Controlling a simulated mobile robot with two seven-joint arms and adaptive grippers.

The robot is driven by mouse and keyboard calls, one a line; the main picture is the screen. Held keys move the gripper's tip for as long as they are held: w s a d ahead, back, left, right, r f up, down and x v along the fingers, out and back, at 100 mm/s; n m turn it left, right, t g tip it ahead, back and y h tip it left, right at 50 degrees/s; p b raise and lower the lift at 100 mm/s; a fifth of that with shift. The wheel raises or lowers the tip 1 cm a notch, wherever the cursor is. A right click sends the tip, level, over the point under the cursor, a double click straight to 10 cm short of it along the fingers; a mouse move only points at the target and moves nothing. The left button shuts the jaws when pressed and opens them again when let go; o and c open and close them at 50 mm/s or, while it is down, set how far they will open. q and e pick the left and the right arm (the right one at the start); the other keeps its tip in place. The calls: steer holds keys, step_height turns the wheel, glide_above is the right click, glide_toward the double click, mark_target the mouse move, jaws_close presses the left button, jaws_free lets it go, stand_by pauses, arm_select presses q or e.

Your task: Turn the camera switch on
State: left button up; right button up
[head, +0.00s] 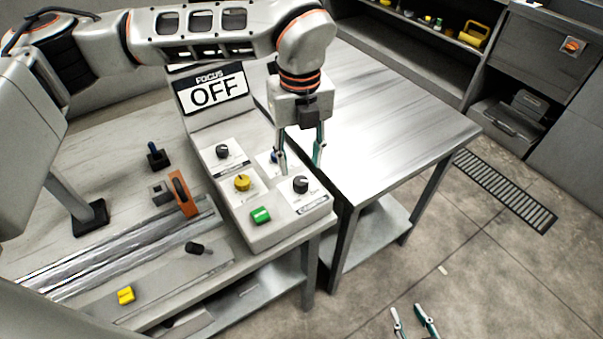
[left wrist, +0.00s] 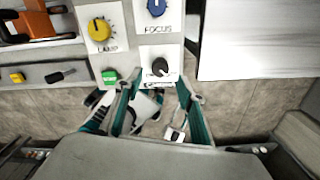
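The panel box (head: 285,232) carries several controls. The black knob (head: 301,184) at its front right has a small label beneath that is hard to read; it appears to be the camera switch. In the left wrist view this knob (left wrist: 160,67) lies between and just ahead of my fingertips. My left gripper (head: 301,163) is open and empty above the panel, pointing down, its fingers apart from the knob. Its fingers also frame the lower part of the left wrist view (left wrist: 157,84). My right gripper (head: 409,310) is open and empty at the bottom edge, over the floor.
A sign (head: 213,93) reads "FOCUS OFF". Near the black knob are a blue FOCUS knob (left wrist: 157,7), a yellow LAMP knob (left wrist: 100,30), a green button (head: 260,215) and another black knob (head: 222,151). A bare metal table (head: 385,110) stands at right.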

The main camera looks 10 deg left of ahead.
mark_target(301, 180)
arm_select(q)
step_height(301, 180, down, 6)
stand_by(0.4)
steer(key=c, duration=1.1)
